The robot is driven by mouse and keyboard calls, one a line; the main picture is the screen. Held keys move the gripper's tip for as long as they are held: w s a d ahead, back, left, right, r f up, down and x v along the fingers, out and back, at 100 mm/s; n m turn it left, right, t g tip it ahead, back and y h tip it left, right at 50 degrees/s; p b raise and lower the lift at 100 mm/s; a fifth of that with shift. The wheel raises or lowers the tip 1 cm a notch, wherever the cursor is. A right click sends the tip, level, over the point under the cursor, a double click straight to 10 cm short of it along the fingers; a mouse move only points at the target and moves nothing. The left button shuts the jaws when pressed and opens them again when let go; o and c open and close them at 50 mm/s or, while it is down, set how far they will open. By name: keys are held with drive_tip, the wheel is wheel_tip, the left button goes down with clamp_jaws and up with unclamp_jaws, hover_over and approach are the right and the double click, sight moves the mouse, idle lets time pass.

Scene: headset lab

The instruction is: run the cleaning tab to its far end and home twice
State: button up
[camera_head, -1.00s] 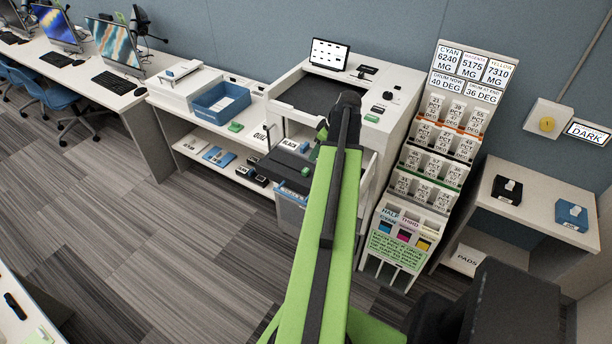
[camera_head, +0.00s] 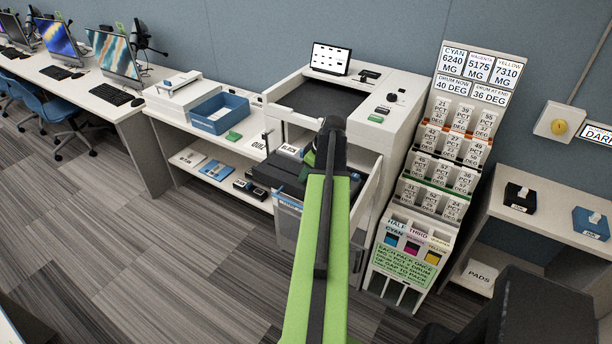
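The white printer (camera_head: 382,128) stands against the wall with its front open. A dark unit (camera_head: 275,172) sticks out of its front, left of my arm. A small patch of green (camera_head: 309,158) shows beside my arm's end at this unit. It may be the cleaning tab, but I cannot tell whether it is the tab or part of my arm. My green arm reaches forward over the printer's front. Its dark end covers that area, and my gripper's fingers are hidden behind it, so I cannot see whether they touch anything.
A blue tray (camera_head: 220,113) and a green block (camera_head: 233,136) sit on the bench left of the printer. A card rack (camera_head: 438,180) stands close on the right. A side table (camera_head: 545,215) holds black and blue boxes. The floor at left is clear.

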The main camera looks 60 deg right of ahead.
clamp_jaws()
idle(1.0)
